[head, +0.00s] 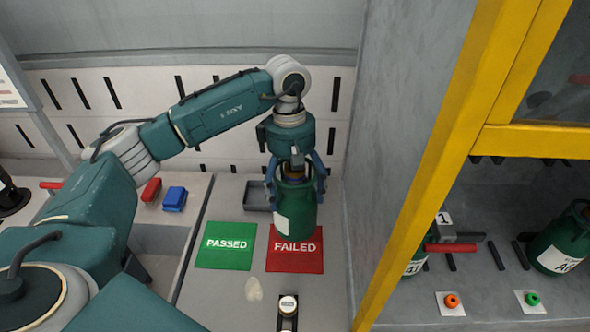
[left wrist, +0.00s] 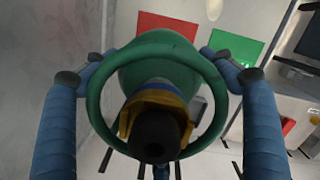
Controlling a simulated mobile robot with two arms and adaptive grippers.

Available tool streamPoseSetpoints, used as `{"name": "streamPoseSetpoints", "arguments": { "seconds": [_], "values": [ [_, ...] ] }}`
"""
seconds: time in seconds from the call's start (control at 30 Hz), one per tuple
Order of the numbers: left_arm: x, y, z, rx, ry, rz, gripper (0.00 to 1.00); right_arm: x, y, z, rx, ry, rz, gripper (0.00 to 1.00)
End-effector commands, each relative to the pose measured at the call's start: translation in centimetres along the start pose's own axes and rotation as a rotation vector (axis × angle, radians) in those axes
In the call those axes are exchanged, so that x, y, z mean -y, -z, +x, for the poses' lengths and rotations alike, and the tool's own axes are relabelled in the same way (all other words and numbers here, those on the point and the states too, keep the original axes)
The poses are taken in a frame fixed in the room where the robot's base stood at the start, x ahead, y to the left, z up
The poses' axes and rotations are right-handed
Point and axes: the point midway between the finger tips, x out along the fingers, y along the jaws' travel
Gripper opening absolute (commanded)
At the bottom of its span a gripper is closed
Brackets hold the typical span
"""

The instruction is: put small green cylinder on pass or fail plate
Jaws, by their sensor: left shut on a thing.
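A small green cylinder (head: 297,212) with a white label hangs roughly upright in my left gripper (head: 296,184). The gripper's blue fingers are shut around its upper part. The cylinder covers the upper part of the red FAILED plate (head: 296,263) in the head view; I cannot tell whether its base touches anything. The green PASSED plate (head: 226,246) lies bare to the left. In the left wrist view, the cylinder's round top ring and valve (left wrist: 157,130) sit between the fingers, with the red plate (left wrist: 165,27) and green plate (left wrist: 235,46) beyond. My right gripper is not seen.
A grey tray (head: 257,196) lies behind the plates. A red block (head: 151,190) and a blue block (head: 174,198) are at left. A small device (head: 288,305) stands in front. A grey wall and yellow frame (head: 440,170) bound the right; more green cylinders (head: 560,243) lie beyond.

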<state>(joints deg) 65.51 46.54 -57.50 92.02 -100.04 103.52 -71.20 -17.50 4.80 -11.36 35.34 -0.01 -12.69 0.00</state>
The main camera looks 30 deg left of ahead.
Motion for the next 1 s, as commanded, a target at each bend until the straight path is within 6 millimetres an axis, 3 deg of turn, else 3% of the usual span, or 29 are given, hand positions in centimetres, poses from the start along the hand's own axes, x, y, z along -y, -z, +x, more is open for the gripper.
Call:
{"name": "streamPoseSetpoints", "arguments": {
  "seconds": [0.3, 0.57, 0.8, 1.0],
  "values": [
    [-0.3, 0.5, 4.6, 0.001, -0.008, 0.000, 0.26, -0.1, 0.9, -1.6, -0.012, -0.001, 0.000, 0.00],
    [-0.4, 0.7, 6.2, 0.001, -0.008, 0.001, 0.26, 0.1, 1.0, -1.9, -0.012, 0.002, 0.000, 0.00],
    [-0.5, 1.0, 9.0, 0.002, -0.007, 0.001, 0.26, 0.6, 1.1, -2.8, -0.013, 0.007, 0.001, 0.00],
    [-0.5, 1.0, 9.8, 0.001, -0.010, 0.002, 0.26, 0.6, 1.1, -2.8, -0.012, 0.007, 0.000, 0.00]
  ]
}}
